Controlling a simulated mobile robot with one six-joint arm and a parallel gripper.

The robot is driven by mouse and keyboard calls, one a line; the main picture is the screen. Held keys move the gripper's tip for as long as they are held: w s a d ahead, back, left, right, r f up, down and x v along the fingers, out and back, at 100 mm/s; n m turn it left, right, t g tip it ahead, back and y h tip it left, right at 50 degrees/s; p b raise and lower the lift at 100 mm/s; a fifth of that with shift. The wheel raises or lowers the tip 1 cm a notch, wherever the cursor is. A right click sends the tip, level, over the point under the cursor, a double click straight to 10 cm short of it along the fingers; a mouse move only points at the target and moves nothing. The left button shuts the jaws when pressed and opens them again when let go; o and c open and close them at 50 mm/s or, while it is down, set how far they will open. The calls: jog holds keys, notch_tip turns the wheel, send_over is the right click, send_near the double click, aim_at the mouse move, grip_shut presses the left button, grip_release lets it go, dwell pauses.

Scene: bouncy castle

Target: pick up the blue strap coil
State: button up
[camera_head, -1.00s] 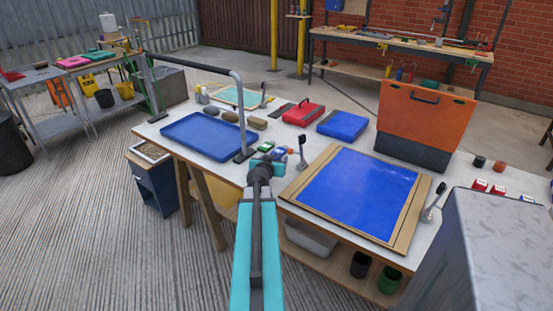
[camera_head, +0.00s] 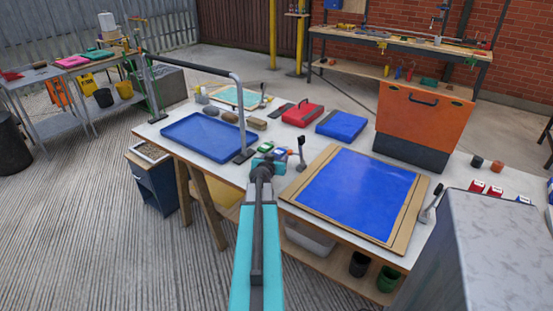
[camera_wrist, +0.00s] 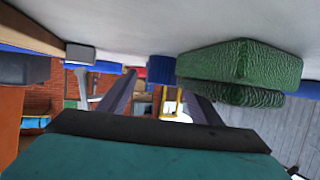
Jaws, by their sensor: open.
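The blue strap coil (camera_wrist: 161,69) appears to be the small blue roll near the middle of the wrist view, which looks upside down with the tabletop along the top. It lies beyond my fingers, roughly in line with the gap between them, and nothing touches it.
A green ribbed coil (camera_wrist: 240,66) sits close on the right in the wrist view. On the white table are a blue tray (camera_head: 207,137) beside a metal rail, a blue panel in a wooden frame (camera_head: 358,190), a red case (camera_head: 302,114) and an orange case (camera_head: 422,120).

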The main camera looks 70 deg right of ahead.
aim_at(276, 157)
jog(key=shift+w+d+f, duration=0.1)
jog(key=shift+d+f, duration=0.2)
jog(key=shift+d, duration=0.3)
jog(key=shift+c, duration=0.7)
jog(key=c, duration=1.1)
jog(key=shift+r, duration=0.1)
jog(key=shift+c, duration=0.2)
jog(key=shift+r+p, duration=0.4)
jog(key=shift+r, duration=4.55)
